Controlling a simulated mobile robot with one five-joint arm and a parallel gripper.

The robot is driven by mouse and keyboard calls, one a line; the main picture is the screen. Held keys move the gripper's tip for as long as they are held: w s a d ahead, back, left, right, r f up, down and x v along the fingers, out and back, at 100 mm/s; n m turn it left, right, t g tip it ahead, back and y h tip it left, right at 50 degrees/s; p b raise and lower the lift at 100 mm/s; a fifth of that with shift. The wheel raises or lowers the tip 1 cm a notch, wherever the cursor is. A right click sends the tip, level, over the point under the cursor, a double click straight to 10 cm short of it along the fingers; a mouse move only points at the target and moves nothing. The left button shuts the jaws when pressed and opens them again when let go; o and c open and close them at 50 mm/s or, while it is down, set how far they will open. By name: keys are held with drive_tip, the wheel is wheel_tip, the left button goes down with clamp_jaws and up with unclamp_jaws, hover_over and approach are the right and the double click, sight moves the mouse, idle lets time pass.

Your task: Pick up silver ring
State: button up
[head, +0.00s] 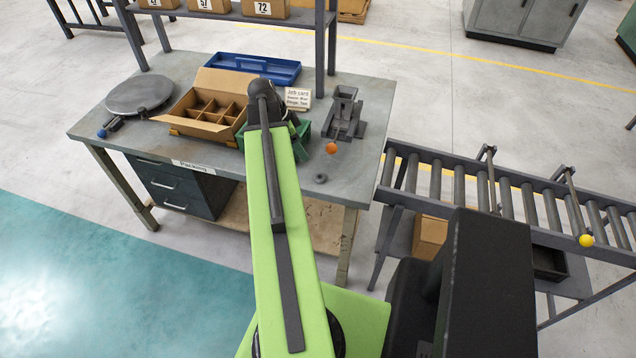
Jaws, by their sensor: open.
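A small grey ring (320,178) lies flat on the workbench (225,75), near its front right edge; it is the only ring I can make out, and its metal looks dull grey. My light green arm reaches from the bottom of the head view up over the bench, to the left of the ring. The arm ends in a dark joint above the middle of the bench. My gripper is hidden, so I cannot see its fingers or their place relative to the ring.
A dark metal press (345,112) with an orange knob (331,148) stands behind the ring. A divided cardboard box (190,122), a green bin (302,140), a blue tray (253,66) and a round plate (140,93) occupy the bench. A roller conveyor (505,195) stands right.

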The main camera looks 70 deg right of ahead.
drive_tip(key=b, duration=1)
hover_over(319, 177)
drive_tip(key=w+a, duration=0.1)
drive_tip(key=w, duration=0.1)
wheel_tip(319, 177, down, 11)
drive_tip(key=shift+w+r, duration=0.15)
drive_tip(key=shift+r, duration=0.05)
drive_tip(key=shift+f, duration=0.1)
drive_tip(key=b+x, duration=0.4)
drive_tip(key=x, duration=0.1)
drive_tip(key=shift+a+f+b, duration=0.15)
drive_tip(key=shift+a+b, duration=0.15)
drive_tip(key=shift+b, duration=0.05)
clamp_jaws()
